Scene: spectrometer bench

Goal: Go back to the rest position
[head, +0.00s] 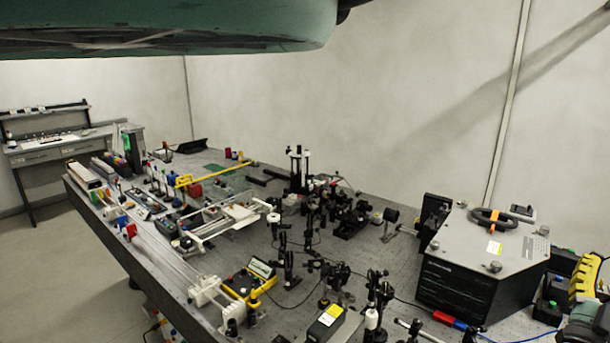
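My gripper is not seen in the head view. A large teal and dark body crosses the top left of the picture, close to the camera, and hides part of the wall there. I cannot tell from it how my arm is posed. The optical bench (386,266) stretches from the far left to the near right, covered with equipment.
A grey and black spectrometer housing (484,262) stands at the right. A yellow meter (249,283) and a small black box (327,322) sit near the front. Several black optic posts crowd the middle. A side desk (60,147) stands far left. Bare floor (62,273) lies left of the bench.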

